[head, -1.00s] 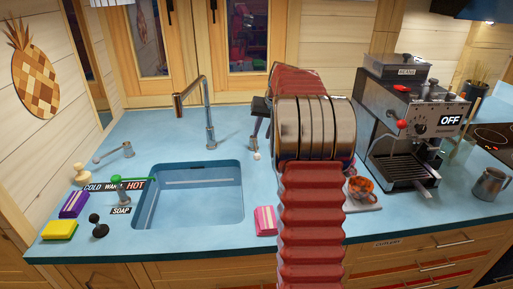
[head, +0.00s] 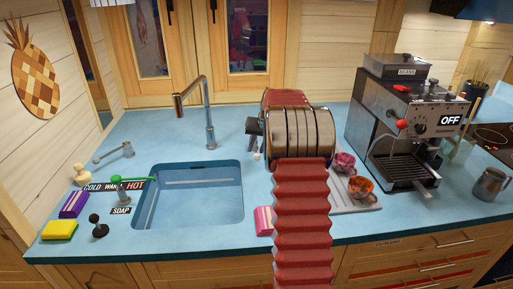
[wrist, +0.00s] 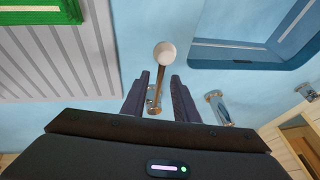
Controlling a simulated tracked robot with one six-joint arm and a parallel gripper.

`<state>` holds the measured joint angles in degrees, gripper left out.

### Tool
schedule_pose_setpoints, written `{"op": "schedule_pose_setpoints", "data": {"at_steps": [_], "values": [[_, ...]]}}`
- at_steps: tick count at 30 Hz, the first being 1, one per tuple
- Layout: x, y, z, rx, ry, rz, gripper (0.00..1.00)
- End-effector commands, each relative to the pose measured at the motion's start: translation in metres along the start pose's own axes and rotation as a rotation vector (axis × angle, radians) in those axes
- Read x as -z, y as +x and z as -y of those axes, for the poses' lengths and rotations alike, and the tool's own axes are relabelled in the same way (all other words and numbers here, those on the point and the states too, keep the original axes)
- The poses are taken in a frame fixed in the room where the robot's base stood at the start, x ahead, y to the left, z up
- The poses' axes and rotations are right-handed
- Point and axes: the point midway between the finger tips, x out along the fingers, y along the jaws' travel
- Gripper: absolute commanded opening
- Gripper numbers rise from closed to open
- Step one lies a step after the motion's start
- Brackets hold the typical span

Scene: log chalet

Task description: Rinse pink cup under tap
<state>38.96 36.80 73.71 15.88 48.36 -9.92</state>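The pink cup (head: 345,162) sits at the back of a pale board on the counter, right of my arm in the head view. The orange cup (head: 360,187) sits in front of it. The tap (head: 209,120) arches over the blue sink (head: 190,218). My gripper (head: 253,135) is partly hidden by my arm in the head view. In the wrist view my gripper (wrist: 161,80) is open and empty, its two dark fingers apart. A white ball on a thin stem (wrist: 165,54) shows between and beyond the fingertips. The pink cup does not show in the wrist view.
A coffee machine (head: 405,125) stands right of the cups, with a metal jug (head: 489,184) further right. A pink striped block (head: 263,220) lies near the front edge.

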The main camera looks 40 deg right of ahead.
Motion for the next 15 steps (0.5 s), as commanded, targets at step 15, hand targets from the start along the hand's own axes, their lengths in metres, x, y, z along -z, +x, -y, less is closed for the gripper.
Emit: {"op": "schedule_pose_setpoints", "data": {"at_steps": [15], "values": [[-0.0001, -0.0002, 0.0003, 0.0, 0.0, 0.001, 0.0]]}}
